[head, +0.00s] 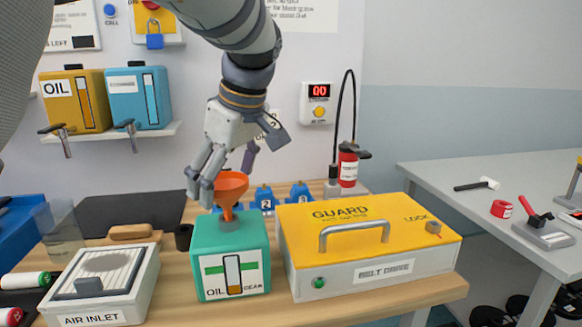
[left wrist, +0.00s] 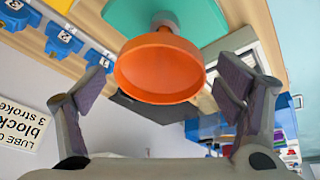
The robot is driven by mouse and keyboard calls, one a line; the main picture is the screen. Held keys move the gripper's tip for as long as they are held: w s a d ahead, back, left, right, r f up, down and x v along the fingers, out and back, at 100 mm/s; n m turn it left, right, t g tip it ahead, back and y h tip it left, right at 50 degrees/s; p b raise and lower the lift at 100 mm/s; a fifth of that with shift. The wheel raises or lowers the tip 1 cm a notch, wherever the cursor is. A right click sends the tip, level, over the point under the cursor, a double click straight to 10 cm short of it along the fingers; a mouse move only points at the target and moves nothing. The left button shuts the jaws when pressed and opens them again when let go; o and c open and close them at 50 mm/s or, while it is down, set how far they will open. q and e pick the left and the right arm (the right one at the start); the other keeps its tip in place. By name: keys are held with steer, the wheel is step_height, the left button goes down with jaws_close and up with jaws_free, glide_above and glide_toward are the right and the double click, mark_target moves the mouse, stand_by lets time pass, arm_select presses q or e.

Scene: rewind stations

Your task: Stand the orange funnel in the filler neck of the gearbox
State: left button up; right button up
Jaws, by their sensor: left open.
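The orange funnel (head: 231,184) is upright, wide mouth up, with its spout down at the grey filler neck (head: 231,222) on top of the green gearbox (head: 229,255). The spout's lower end is hidden in the neck. In the left wrist view the funnel's mouth (left wrist: 160,68) faces the camera, with the gearbox top (left wrist: 205,20) behind it. My left gripper (head: 222,172) is open just above and around the funnel. In the left wrist view its fingers (left wrist: 165,80) stand apart on either side of the funnel, with gaps visible. My right gripper is not in view.
A yellow-lidded guard box (head: 370,231) with a handle stands close right of the gearbox. The white air inlet box (head: 100,285) is at left. Blue numbered blocks (head: 264,198) are behind. An oil shelf (head: 110,137) is on the wall.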

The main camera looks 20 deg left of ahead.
arm_select(q)
steer(key=v, duration=1.1)
steer(key=shift+d+r, duration=0.2)
steer(key=shift+r, duration=0.15)
steer(key=shift+s, duration=0.1)
